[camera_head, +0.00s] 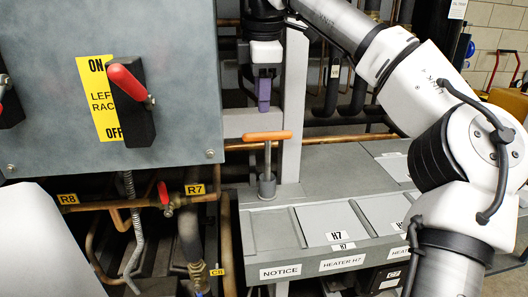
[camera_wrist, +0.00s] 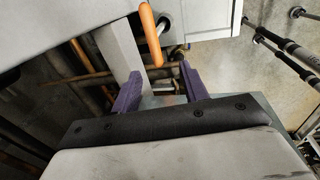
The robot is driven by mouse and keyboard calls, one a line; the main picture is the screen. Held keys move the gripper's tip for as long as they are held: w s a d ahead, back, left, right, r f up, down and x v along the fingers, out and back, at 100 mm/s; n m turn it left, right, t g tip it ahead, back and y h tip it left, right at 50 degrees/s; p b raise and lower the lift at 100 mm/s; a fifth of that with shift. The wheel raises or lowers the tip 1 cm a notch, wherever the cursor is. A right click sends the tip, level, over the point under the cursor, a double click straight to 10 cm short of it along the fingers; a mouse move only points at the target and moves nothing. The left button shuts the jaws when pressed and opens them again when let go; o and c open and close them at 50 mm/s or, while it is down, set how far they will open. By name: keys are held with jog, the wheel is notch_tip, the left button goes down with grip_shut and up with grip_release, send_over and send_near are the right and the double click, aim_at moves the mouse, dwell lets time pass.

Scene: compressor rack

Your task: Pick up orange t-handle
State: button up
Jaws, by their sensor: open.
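The orange t-handle (camera_head: 267,136) stands upright on its metal stem in a grey socket, at the left end of the grey heater cabinet top. In the wrist view the orange bar (camera_wrist: 151,34) lies beyond my fingertips, near the line between them. My gripper (camera_head: 264,104) points down just above the t-handle, with a gap between the fingertips and the bar. In the wrist view the two purple fingers of my gripper (camera_wrist: 160,80) are spread apart with nothing between them. The lower part of the stem is hard to make out there.
A grey panel (camera_head: 180,60) with a red switch handle (camera_head: 127,82) stands close at the left. Copper pipes and a red valve lever (camera_head: 163,193) run below it. A grey upright post (camera_head: 294,110) rises just behind the t-handle. The heater cabinet (camera_head: 330,222) extends right.

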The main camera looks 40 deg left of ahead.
aim_at(260, 133)
jog(key=f, duration=0.2)
jog(key=w+a+f, duration=0.1)
jog(key=f, duration=0.5)
jog(key=shift+w+a, duration=0.25)
jog(key=shift+a, duration=0.1)
jog(key=shift+w+a+f+p, duration=0.15)
jog(key=shift+f+p, duration=0.2)
jog(key=shift+f, duration=0.55)
jog(key=shift+w+a+f+p, duration=0.2)
jog(key=shift+f+p, duration=0.15)
jog(key=shift+f, duration=0.55)
jog(key=shift+w+a+f+p, duration=0.15)
jog(key=shift+f+p, duration=0.2)
jog(key=shift+f, duration=0.55)
grip_shut()
